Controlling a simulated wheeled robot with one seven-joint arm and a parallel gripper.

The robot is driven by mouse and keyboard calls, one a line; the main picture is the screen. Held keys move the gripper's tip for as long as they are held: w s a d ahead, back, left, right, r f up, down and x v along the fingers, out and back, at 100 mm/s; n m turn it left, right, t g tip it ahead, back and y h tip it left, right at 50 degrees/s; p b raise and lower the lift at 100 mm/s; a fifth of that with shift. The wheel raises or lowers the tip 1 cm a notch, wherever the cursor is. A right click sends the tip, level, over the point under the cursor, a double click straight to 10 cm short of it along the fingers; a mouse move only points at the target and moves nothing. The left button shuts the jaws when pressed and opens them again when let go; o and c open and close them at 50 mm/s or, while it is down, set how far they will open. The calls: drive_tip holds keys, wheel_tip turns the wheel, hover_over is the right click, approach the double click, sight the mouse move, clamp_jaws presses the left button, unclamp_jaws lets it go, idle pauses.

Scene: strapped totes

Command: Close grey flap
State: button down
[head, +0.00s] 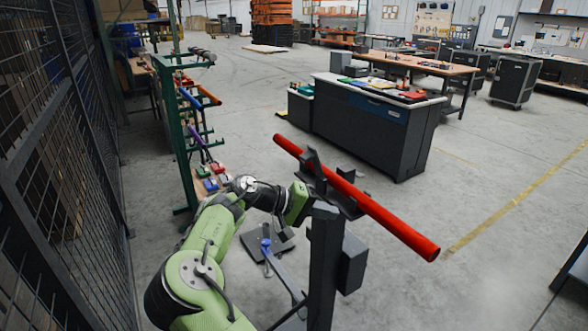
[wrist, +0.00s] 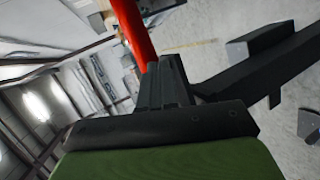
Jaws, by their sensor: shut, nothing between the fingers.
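A dark stand (head: 323,265) carries a long red tube (head: 380,210), which slopes down to the right in the head view. Dark grey upright pieces (head: 314,162) stand by the tube at the stand's top; one may be the grey flap, but I cannot tell its hinge or angle. My gripper (wrist: 166,78) is shut and empty in the wrist view, its fingers pointing toward the tube (wrist: 134,35). The stand's arm (wrist: 262,72) runs off to the right there. In the head view my gripper is at the stand's top left, its fingertips hard to separate from the dark parts.
A dark wire-mesh fence (head: 60,140) runs along the left. A green rack (head: 180,140) with coloured tubes stands beside it. A black cabinet (head: 360,130) with a white top is behind the stand. The floor to the right is mostly open.

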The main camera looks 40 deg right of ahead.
drive_tip(key=w+a+r+n+h, duration=0.2)
drive_tip(key=w+a+h, duration=0.3)
drive_tip(key=w, duration=0.2)
drive_tip(key=n+t+h, duration=0.3)
drive_tip(key=t+h, duration=0.1)
drive_tip(key=h, duration=0.1)
approach(304, 160)
drive_tip(key=x, duration=0.7)
drive_tip(key=shift+w, duration=0.1)
